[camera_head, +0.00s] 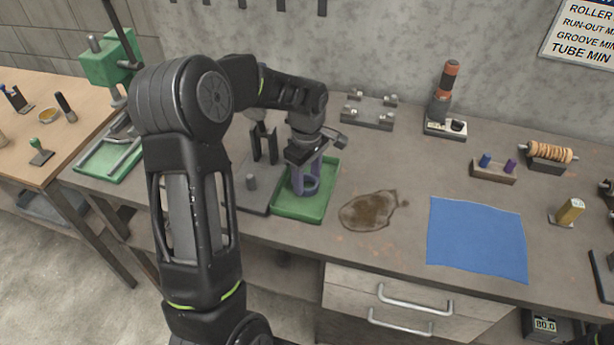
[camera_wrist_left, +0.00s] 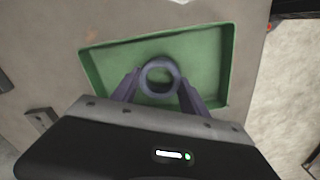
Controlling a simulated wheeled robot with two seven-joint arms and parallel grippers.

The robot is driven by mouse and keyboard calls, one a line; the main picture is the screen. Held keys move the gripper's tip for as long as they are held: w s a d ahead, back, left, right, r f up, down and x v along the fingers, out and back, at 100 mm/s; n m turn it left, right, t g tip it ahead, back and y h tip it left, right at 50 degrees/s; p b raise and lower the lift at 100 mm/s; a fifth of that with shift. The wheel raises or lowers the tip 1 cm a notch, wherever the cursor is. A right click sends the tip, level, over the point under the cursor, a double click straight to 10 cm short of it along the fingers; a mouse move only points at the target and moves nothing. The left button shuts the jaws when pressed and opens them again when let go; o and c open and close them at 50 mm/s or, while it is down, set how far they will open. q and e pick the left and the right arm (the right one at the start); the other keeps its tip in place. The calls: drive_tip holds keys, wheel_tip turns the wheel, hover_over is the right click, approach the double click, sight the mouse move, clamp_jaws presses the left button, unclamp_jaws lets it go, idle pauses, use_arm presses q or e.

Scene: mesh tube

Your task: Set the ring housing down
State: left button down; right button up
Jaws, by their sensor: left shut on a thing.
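The ring housing is a dark blue-grey ring (camera_wrist_left: 160,93), seen from above in the left wrist view. It also shows in the head view (camera_head: 312,186), low between the fingers. My left gripper (camera_head: 304,184) reaches down over the green tray (camera_head: 296,214) and is shut on the ring, one finger on each side. In the left wrist view the ring is over the tray floor, with the green tray rim (camera_wrist_left: 232,65) around it. I cannot tell whether the ring touches the floor.
A grey plate with a peg (camera_head: 251,182) lies left of the tray. A brown stain (camera_head: 372,210) and a blue mat (camera_head: 476,240) are to the right. A red-topped tool (camera_head: 446,88) stands behind. The bench around the stain is clear.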

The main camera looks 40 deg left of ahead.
use_arm(q)
drive_tip(key=c, duration=0.6)
unclamp_jaws()
drive_tip(key=shift+f, duration=0.1)
wheel_tip(320, 180, up, 12)
drive_tip(key=shift+r+b, duration=0.2)
drive_tip(key=shift+b, duration=0.45)
